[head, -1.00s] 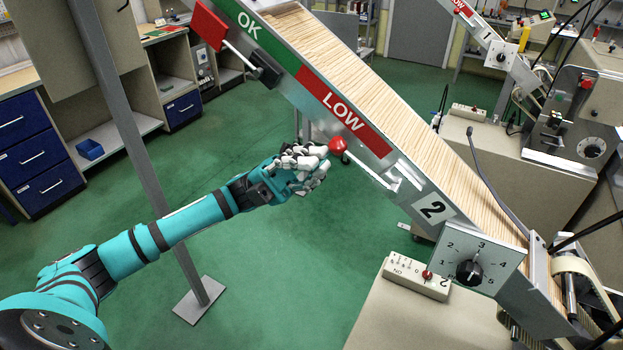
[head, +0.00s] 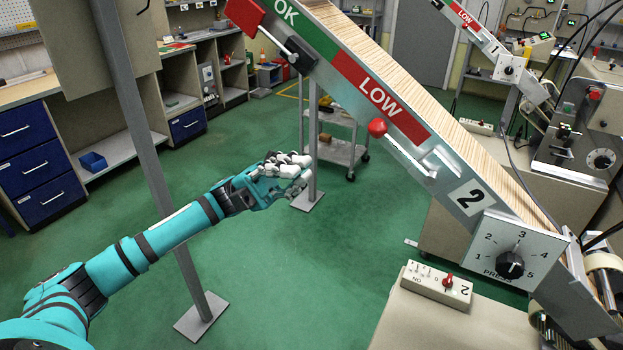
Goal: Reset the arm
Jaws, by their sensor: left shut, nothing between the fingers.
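My left arm comes in from the left, teal with dark bands. Its gripper (head: 293,168) is shut and empty, in open air over the green floor. It is left of and below the red ball knob (head: 377,128) of the lever on the chute, with a clear gap between them. The chute (head: 395,75) slopes down to the right, full of wooden sticks, with a green OK band and a red LOW band (head: 379,97). My right gripper is out of view.
A grey post (head: 152,160) stands close beside my left arm. A grey cart (head: 340,152) stands behind the gripper. Green floor is free below the arm.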

